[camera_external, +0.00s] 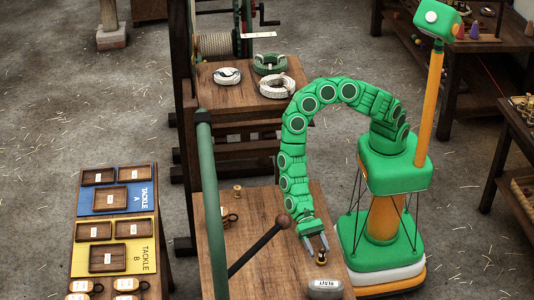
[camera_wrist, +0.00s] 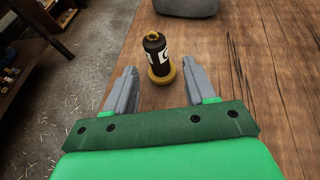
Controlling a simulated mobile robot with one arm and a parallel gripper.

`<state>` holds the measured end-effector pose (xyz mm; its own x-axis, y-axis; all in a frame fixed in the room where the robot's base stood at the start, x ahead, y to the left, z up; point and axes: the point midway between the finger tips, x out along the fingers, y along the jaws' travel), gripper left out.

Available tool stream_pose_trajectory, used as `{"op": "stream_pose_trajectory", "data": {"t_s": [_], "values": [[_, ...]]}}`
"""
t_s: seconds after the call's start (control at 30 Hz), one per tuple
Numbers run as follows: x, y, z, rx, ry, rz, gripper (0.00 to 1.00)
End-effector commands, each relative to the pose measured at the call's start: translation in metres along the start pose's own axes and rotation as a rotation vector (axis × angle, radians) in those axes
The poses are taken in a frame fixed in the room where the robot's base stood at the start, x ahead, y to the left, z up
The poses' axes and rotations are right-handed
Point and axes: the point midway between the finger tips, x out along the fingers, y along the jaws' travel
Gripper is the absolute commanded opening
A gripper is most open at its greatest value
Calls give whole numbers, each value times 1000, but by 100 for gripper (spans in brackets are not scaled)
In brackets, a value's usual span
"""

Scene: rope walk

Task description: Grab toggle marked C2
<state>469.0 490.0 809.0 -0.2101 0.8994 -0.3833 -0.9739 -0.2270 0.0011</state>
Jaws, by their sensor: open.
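A small dark toggle with a gold base and a white label (camera_external: 320,257) stands upright near the right edge of the wooden table (camera_external: 237,265). In the wrist view the toggle (camera_wrist: 156,53) stands between the fingertips, with visible space on both sides; its label is only partly legible, so I cannot confirm C2. My gripper (camera_external: 317,247) reaches down from the arched green arm, with its jaws open around the toggle. In the wrist view the open gripper (camera_wrist: 158,72) has one grey finger on each side.
A grey block with lettering (camera_external: 324,288) lies just in front of the toggle. A brass spool (camera_external: 237,191) stands farther back. Tackle trays (camera_external: 115,230) are at left.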

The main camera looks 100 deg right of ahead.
Motion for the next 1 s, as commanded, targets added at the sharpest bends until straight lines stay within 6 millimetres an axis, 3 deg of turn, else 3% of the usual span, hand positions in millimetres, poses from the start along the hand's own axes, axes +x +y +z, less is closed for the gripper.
{"op": "stream_pose_trajectory", "data": {"t_s": [0.6,0.93,1.0], "values": [[53,1,4,0,0,2,55],[56,0,4,0,0,0,55],[56,0,4,0,0,0,46]]}}
